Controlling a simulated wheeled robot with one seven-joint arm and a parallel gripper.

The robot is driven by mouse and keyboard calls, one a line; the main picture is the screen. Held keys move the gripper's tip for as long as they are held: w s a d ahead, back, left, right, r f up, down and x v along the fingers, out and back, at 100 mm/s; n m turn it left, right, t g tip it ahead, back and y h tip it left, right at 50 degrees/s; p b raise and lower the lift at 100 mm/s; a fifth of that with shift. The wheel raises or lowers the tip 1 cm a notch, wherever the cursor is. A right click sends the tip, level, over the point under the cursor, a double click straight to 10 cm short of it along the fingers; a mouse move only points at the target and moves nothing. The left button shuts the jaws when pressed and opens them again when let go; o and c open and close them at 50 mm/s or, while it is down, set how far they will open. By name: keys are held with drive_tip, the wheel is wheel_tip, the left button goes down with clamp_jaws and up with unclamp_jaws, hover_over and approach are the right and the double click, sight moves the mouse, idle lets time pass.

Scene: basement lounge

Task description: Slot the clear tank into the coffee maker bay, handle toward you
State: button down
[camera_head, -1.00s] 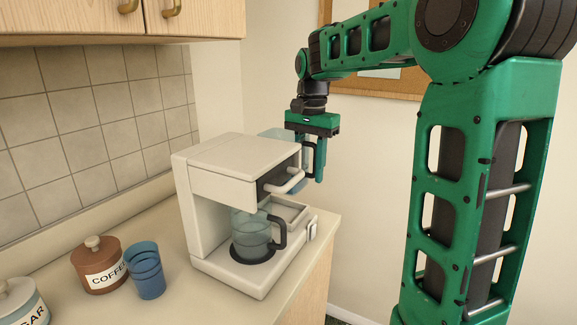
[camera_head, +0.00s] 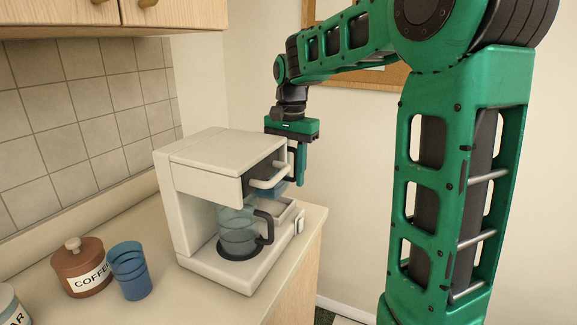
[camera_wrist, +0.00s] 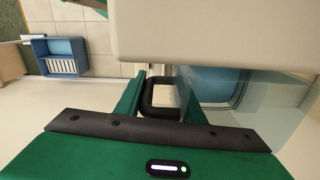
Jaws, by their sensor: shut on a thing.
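The white coffee maker (camera_head: 215,165) stands on the counter. Its open square bay (camera_head: 280,212) shows low on the right side. My gripper (camera_head: 298,178) is beside the machine's right side, pointing down. In the wrist view it is shut on the black handle (camera_wrist: 160,95) of the clear tank (camera_wrist: 235,95). The tank lies on the machine side of the fingers, close to the white housing. In the head view only a bluish bit of the tank (camera_head: 272,188) shows above the bay; the housing hides the rest. I cannot tell whether it touches the bay.
A glass carafe (camera_head: 238,232) with a black handle sits on the machine's plate. A blue cup (camera_head: 130,272) and coffee canister (camera_head: 78,272) stand left. The counter's edge lies just right of the machine.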

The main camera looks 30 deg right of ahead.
sight(289, 180)
drive_tip(key=shift+f, duration=1.5)
drive_tip(key=shift+s+f, duration=0.1)
drive_tip(key=shift+f, duration=0.2)
idle(0.9)
drive_tip(key=shift+s+d+f, duration=0.15)
drive_tip(key=shift+d+f, duration=0.1)
drive_tip(key=shift+f, duration=0.05)
idle(3.4)
drive_tip(key=shift+a, duration=0.55)
idle(1.0)
